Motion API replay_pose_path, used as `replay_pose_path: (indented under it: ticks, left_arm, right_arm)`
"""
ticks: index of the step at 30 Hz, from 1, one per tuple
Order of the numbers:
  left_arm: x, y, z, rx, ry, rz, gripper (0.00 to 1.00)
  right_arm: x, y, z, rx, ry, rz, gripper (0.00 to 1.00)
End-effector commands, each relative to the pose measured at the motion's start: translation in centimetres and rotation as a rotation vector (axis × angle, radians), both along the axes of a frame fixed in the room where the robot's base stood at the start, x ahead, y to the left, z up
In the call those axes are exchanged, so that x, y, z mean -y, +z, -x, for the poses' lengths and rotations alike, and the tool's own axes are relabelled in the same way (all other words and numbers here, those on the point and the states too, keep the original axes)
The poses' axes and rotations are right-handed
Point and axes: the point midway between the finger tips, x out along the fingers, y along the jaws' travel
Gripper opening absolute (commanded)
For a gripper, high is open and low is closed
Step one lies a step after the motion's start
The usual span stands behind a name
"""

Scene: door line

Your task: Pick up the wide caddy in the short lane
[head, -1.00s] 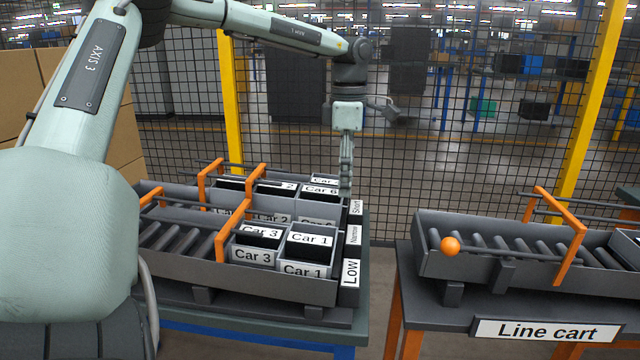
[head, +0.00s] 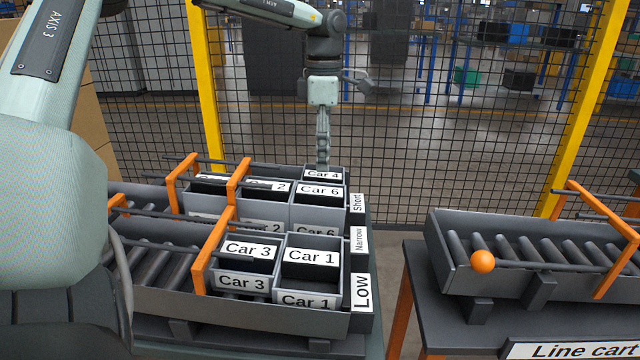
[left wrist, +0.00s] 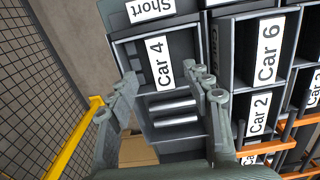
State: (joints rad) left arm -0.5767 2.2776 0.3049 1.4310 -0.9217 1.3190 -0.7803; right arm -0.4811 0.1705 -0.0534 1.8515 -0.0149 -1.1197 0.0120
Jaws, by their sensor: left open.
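The caddy labelled Car 4 (head: 322,175) is in the back lane, marked Short (head: 357,203); most of it hides behind the Car 6 caddy in the head view. In the left wrist view the Car 4 caddy (left wrist: 162,60) shows as a dark box with a white label, with bare rollers beside it. My left gripper (head: 323,166) points down at the Car 4 caddy in the head view. In the left wrist view its two fingers (left wrist: 163,78) are apart and empty, over the caddy's roller-side end. Contact cannot be told. My right gripper is out of view.
The Car 6 caddy (head: 319,210) and Car 2 caddy stand in the Narrow lane, Car 1 (head: 311,271) and Car 3 (head: 247,268) in the Low lane. Orange gates (head: 213,250) cross the lanes. A Line cart (head: 465,325) stands right, across a gap. Mesh fence (head: 440,150) rises behind.

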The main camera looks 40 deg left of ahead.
Motion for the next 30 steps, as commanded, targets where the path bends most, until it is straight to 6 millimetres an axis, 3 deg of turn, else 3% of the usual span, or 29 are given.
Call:
replay_pose_path:
  ticks: [6, 12, 22, 30]
  left_arm:
    - [-0.1, -2.6, 0.2, -0.004, 0.000, 0.000, 0.50]
    - [-0.2, -5.6, 0.4, -0.003, 0.000, 0.000, 0.50]
    - [-0.2, -6.4, 0.3, 0.001, 0.000, 0.000, 0.50]
    - [-0.2, -6.3, 0.3, 0.001, 0.000, -0.001, 0.17]
  right_arm:
    - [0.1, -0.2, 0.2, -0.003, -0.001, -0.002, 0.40]
    - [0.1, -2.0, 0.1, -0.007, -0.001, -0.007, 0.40]
    - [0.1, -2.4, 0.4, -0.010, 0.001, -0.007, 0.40]
    - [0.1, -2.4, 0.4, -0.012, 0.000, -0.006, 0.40]
